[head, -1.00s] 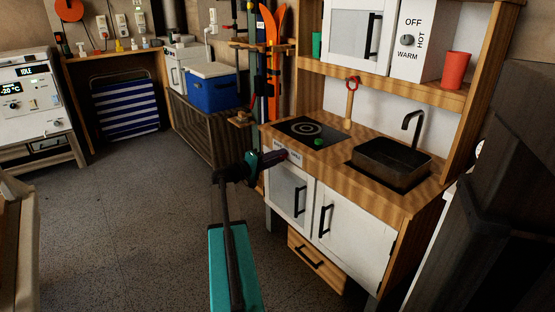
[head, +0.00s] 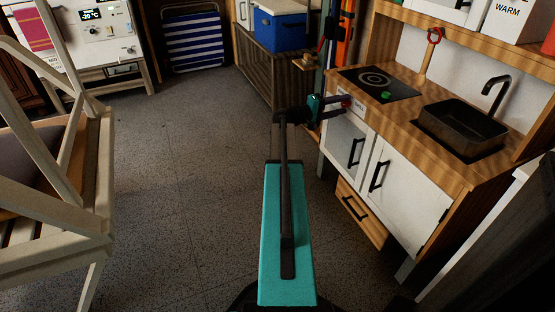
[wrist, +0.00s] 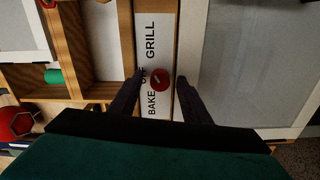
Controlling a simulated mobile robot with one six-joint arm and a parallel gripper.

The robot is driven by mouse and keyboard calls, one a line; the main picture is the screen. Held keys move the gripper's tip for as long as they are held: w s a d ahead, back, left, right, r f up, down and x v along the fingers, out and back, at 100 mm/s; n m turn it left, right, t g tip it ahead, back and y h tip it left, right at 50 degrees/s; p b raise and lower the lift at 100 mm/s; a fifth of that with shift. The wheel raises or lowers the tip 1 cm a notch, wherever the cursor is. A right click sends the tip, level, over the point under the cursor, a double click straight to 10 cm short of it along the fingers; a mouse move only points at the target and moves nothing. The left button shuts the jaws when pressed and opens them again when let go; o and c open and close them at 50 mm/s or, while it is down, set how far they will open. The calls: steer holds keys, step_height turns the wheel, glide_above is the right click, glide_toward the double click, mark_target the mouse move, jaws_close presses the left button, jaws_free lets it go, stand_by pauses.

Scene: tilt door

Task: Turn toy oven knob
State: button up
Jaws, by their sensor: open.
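The toy oven knob (wrist: 159,80) is a small round red dial with a pale mark, on a white strip (wrist: 153,47) lettered GRILL and BAKE. A middle label beside the knob is partly covered by a finger. The strip is on the front of the wooden toy kitchen (head: 465,147), below the hob. My gripper (wrist: 160,76) is open, with one dark finger on each side of the knob; small gaps show between fingers and knob. In the head view my gripper (head: 338,103) reaches the strip, and the knob is mostly hidden by the fingers.
White doors with black handles (head: 378,176) are below the strip. A black hob (head: 380,84) with a green piece and a dark sink (head: 462,124) are on top. A pale wooden frame (head: 60,150) stands at left. The floor (head: 190,150) between is clear.

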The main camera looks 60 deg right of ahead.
steer(key=n+p, duration=0.5)
steer(key=shift+r+n, duration=0.15)
steer(key=shift+n, duration=0.25)
steer(key=n+p, duration=0.4)
steer(key=shift+w+n, duration=0.1)
steer(key=shift+n, duration=0.4)
steer(key=p+v, duration=0.3)
steer(key=v, duration=1)
steer(key=w+a+f+t+y, duration=0.1)
steer(key=w+a+f, duration=0.1)
steer(key=a+f, duration=0.6)
steer(key=w+a+f+t+y, duration=0.2)
steer(key=w+a+f, duration=0.1)
steer(key=a+f, duration=0.5)
steer(key=shift+w+f+t+y+b, duration=0.35)
steer(key=shift+f+b, duration=0.1)
steer(key=shift+f, duration=0.5)
steer(key=shift+a, duration=0.1)
